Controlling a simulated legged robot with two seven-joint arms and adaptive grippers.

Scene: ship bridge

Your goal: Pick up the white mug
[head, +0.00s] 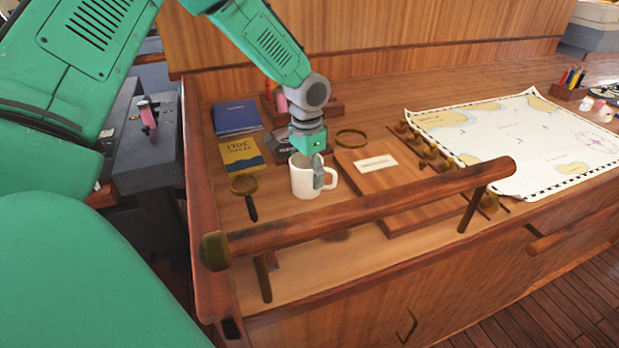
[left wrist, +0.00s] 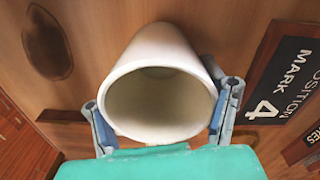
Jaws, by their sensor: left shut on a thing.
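The white mug (head: 302,180) is upright over the wooden desk top, left of the wooden box, with its handle on the right. My left gripper (head: 318,172) comes down on it from above and is shut on it. In the left wrist view the mug (left wrist: 158,98) sits between the two fingers (left wrist: 164,112), its open mouth facing the camera. No contents show inside. I cannot tell whether its base touches the desk. My right gripper is not in view.
A wooden rail (head: 370,207) runs along the desk's front edge. Close around the mug are a magnifying glass (head: 244,186), a yellow book (head: 241,155), a dark sign (left wrist: 288,80) and a flat wooden box (head: 405,199). A chart (head: 520,140) covers the right side.

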